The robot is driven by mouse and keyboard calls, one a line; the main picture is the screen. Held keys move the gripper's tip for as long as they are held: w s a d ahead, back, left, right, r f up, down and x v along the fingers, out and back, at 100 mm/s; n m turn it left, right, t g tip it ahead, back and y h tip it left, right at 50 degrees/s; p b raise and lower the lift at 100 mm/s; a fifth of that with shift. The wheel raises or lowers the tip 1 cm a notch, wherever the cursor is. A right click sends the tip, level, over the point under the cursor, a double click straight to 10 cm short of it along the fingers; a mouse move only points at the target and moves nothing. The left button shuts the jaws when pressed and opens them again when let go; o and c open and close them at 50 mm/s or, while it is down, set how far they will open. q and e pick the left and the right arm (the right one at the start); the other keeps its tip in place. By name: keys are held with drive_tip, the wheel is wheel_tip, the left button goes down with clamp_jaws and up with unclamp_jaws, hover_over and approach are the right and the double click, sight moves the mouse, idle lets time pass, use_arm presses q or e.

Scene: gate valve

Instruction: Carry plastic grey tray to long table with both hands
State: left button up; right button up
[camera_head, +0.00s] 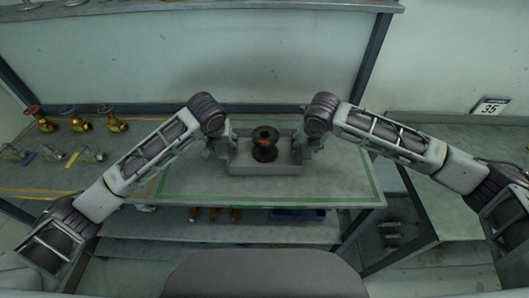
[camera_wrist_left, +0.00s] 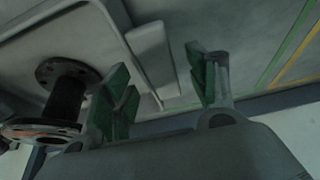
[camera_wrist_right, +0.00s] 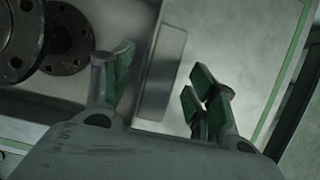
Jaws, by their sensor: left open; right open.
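The grey tray (camera_head: 264,168) sits on the long table inside a green outline, with a dark flanged valve body (camera_head: 265,145) standing in it. My left gripper (camera_head: 225,145) is at the tray's left end and my right gripper (camera_head: 308,148) at its right end. In the left wrist view the open green-padded fingers (camera_wrist_left: 165,95) stand either side of the tray's end wall (camera_wrist_left: 152,60). In the right wrist view the open fingers (camera_wrist_right: 160,90) stand either side of the opposite wall (camera_wrist_right: 160,70). Whether the pads touch the walls cannot be told.
The table top (camera_head: 335,180) is clear right of the tray. Brass valves with coloured handwheels (camera_head: 75,120) and smaller silver valves (camera_head: 90,155) stand at the left. A shelf below holds parts (camera_head: 215,214). Another table (camera_head: 460,150) with a "35" sign (camera_head: 490,105) is at the right.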

use_arm(q)
drive_tip(key=shift+x, duration=0.85)
use_arm(e)
drive_tip(key=shift+x, duration=0.9)
use_arm(q)
clamp_jaws()
use_arm(e)
clamp_jaws()
use_arm(q)
drive_tip(key=shift+r, duration=0.1)
use_arm(e)
drive_tip(key=shift+r, duration=0.1)
